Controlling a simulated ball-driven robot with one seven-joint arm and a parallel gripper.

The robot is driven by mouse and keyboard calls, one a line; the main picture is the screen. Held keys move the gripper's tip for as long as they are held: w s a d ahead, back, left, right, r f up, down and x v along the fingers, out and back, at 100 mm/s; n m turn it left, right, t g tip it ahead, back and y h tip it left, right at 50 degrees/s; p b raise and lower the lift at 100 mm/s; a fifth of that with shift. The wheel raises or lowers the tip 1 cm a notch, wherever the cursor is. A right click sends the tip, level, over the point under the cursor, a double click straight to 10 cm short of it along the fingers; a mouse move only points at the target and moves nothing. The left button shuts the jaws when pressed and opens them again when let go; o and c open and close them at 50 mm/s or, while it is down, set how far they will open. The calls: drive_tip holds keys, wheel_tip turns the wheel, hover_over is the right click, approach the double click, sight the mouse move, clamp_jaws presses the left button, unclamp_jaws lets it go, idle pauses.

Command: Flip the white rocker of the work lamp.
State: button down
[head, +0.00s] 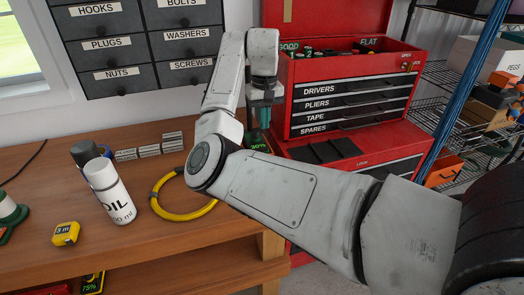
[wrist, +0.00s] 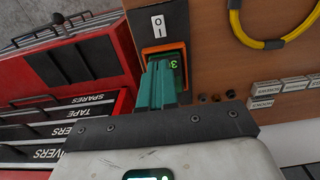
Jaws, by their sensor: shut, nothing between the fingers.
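The white rocker (wrist: 157,24), with a line and a circle marked on it, shows at the top of the wrist view. It sits in a dark surround, beside an orange-edged dark part with a green lit display (wrist: 175,63). The display also shows in the head view (head: 262,145), partly covered. My gripper (wrist: 165,65) is shut and empty. Its teal fingers partly cover the display, with their tips below the rocker in the wrist view; contact cannot be told. In the head view my gripper (head: 263,124) points down at the bench's right end. The rocker is hidden there.
A red tool chest (head: 345,100) stands close to the right of my gripper. A yellow cable loop (head: 180,207), a white oil can (head: 110,190) and a yellow tape measure (head: 65,234) are on the wooden bench (head: 150,255). Labelled drawers (head: 140,45) hang behind.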

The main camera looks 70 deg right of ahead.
wheel_tip(320, 180, down, 14)
drive_tip(key=p, duration=0.2)
drive_tip(key=shift+r+p, duration=0.25)
drive_tip(key=shift+p, duration=0.05)
drive_tip(key=shift+f, duration=0.25)
drive_tip(key=shift+w+f+b, duration=0.1)
drive_tip(key=shift+f+b, duration=0.1)
drive_tip(key=shift+b, duration=0.1)
drive_tip(key=shift+s+r, duration=0.3)
drive_tip(key=shift+w+f, duration=0.2)
drive_tip(key=shift+w, duration=0.1)
drive_tip(key=shift+s+a+r+p, duration=0.25)
drive_tip(key=shift+s+a+p, duration=0.35)
drive_tip(key=shift+p, duration=0.65)
